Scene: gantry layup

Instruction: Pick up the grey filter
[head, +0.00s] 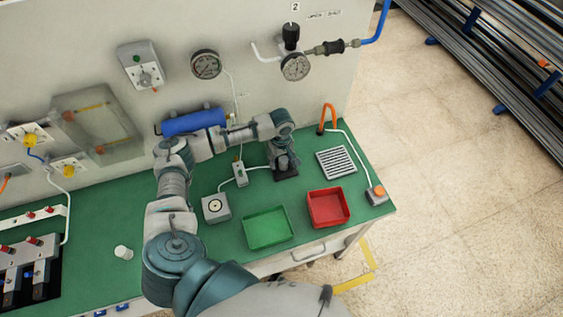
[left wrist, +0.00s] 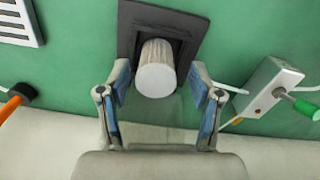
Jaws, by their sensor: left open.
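A pale grey, ribbed cylindrical filter (left wrist: 157,68) stands in a dark square holder (left wrist: 128,22) in the left wrist view. My left gripper (left wrist: 160,80) is open, its blue-padded fingers on either side of the filter's near end, with a gap visible on each side. In the head view my left gripper (head: 285,160) points down over the dark holder (head: 287,175) on the green bench, and it hides most of the filter. My right gripper is not in view.
A green tray (head: 268,228) and a red tray (head: 328,207) stand in front. A slatted grey plate (head: 337,162) and an orange-button box (head: 377,194) lie to the right. A valve box (head: 240,174) is left of the holder. A white cylinder (head: 123,252) stands at the left.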

